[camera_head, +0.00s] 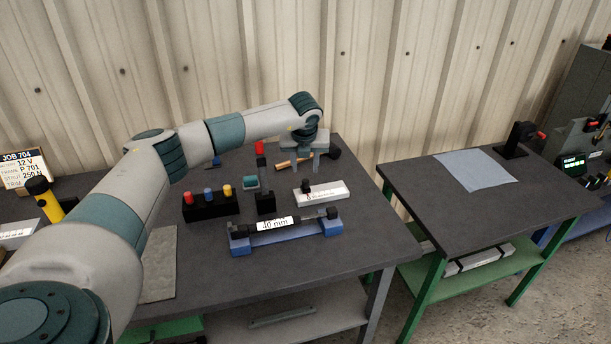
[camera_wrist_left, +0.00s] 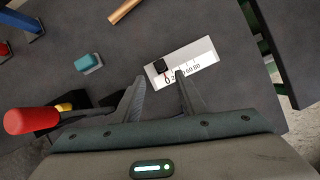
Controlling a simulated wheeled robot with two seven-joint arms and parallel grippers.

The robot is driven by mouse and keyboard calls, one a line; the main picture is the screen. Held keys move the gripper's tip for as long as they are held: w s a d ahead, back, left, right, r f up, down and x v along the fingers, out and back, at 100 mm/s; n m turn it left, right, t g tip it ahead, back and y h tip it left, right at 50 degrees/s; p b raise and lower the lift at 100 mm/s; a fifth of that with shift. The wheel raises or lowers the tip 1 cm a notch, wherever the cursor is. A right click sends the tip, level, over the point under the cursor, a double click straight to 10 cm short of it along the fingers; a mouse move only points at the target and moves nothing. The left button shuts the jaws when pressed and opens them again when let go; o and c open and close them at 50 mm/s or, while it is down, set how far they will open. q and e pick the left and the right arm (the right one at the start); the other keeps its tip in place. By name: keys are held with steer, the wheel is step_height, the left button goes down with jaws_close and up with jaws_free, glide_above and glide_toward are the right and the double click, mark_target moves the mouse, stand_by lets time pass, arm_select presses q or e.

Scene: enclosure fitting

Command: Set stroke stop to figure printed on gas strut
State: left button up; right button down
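The gas strut (camera_head: 277,224) lies in a blue cradle (camera_head: 240,245) near the front of the table, with "40 mm" printed on its white label. The stroke stop is a white scale block (camera_head: 330,191) behind it, also in the left wrist view (camera_wrist_left: 200,55). Its black slider (camera_head: 306,187) sits near the 0 end; in the left wrist view the slider (camera_wrist_left: 160,66) is beside the 0, and part of the scale is hidden. My left gripper (camera_head: 305,158) is open and empty above the table; its fingertips (camera_wrist_left: 160,77) appear apart in front of the block. My right gripper is not in view.
A black rack (camera_head: 210,208) with red, blue and yellow knobs and a red-topped upright tool (camera_head: 262,175) stand left of the block. A sign (camera_head: 24,168) reads JOB 704. A second table (camera_head: 470,205) stands right.

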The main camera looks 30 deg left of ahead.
mark_target(306, 181)
arm_select(q)
steer(key=p+x, duration=0.2)
steer(key=x, duration=0.7)
steer(key=shift+r, duration=0.1)
jaws_close()
